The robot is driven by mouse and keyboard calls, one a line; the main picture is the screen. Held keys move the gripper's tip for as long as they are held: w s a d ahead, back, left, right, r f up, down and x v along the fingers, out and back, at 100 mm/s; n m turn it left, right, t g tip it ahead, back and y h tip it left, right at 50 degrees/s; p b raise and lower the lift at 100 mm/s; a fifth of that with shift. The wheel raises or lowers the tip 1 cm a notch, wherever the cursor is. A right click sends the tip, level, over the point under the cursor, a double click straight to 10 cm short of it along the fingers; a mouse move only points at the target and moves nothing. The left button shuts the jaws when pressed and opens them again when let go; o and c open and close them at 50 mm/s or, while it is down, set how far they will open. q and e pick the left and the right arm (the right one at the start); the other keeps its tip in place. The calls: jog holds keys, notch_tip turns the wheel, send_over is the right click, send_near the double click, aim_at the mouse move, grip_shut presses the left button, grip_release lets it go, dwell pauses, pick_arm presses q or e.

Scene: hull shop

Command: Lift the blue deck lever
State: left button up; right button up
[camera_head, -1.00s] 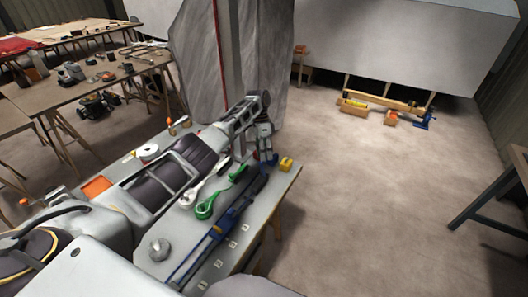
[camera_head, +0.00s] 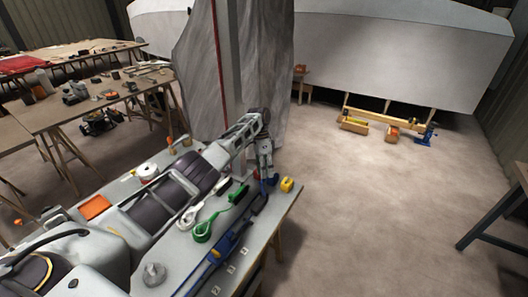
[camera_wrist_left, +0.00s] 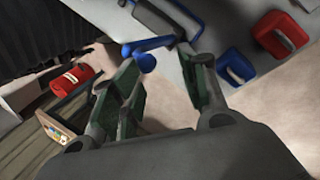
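My left gripper (camera_head: 268,176) points down over the far right end of the grey worktable (camera_head: 255,240). In the left wrist view its two green-padded fingers (camera_wrist_left: 168,62) stand apart, so it is open. A blue bar with a round blue end, which looks like the blue deck lever (camera_wrist_left: 148,62), lies between the fingers, close to the left one. I cannot tell whether it touches. In the head view, blue shows at the fingertips, but the gripper hides most of it. My right gripper is in neither view.
A yellow block (camera_head: 287,184) stands beside the gripper at the table corner. A green strap (camera_head: 204,231), a white coil (camera_head: 188,217) and a long blue-and-black tool (camera_head: 226,246) lie nearer. An orange tray (camera_head: 94,207) is at left. Open floor lies right of the table.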

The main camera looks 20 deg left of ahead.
pick_arm(q)
jog(key=v, duration=0.9)
jog(key=shift+d+r, duration=0.25)
jog(key=shift+r, duration=0.15)
jog(key=shift+s+r, duration=0.1)
jog(key=shift+s, duration=0.05)
dwell(0.4)
dwell(0.3)
